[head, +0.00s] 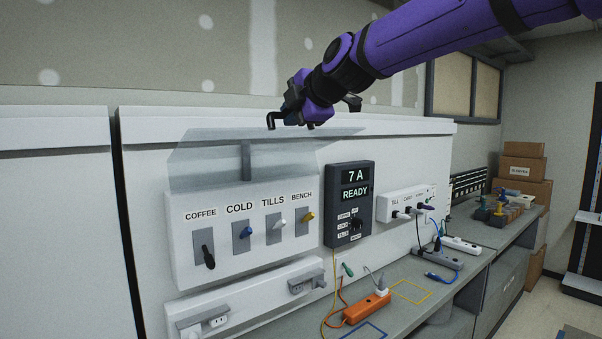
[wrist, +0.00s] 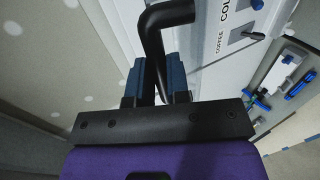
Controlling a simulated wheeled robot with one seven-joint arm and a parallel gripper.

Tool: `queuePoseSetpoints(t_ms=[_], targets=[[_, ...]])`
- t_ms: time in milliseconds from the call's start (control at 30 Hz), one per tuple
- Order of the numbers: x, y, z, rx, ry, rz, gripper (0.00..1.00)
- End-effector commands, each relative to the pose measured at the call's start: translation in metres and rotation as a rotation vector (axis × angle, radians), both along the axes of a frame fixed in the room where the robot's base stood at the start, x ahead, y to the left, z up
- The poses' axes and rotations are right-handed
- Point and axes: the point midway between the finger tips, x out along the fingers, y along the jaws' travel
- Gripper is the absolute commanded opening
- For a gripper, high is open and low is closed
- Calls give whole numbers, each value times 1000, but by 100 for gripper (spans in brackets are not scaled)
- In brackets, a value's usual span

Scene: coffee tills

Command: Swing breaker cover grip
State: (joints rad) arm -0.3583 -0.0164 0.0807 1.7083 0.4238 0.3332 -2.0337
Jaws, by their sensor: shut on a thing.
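The breaker cover (head: 210,160) is a clear panel. It stands raised above the switch box (head: 179,255), so the row of switches below is uncovered. My gripper (head: 308,112) is at the cover's upper edge in the head view. In the wrist view its blue fingers (wrist: 155,85) are closed on a black bent bar, which I take for the cover grip (wrist: 152,40). One bent end of this grip shows beside my gripper in the head view (head: 271,121). Where the grip joins the cover is not clear.
The switches are labelled COFFEE (head: 208,256), COLD (head: 246,231), TILLS (head: 280,221) and BENCH (head: 307,216). A dark display unit (head: 364,225) reads 7 A, READY. An orange power strip (head: 366,309) and cables lie on the bench below. The wall above is bare.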

Motion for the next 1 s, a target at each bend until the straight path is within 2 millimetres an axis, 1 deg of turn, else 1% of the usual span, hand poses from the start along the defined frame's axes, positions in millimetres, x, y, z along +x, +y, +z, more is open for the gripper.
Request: queuePoseSetpoints(t_ms=[33, 400, 533, 867, 1000], targets=[[-3, -2, -8, -4, 9, 1, 0], [-22, -14, -32, -2, 7, 1, 0], [-26, -17, -36, -2, 6, 1, 0], [-27, -17, -35, -1, 2, 0, 0], [-30, -19, -42, -1, 3, 2, 0]])
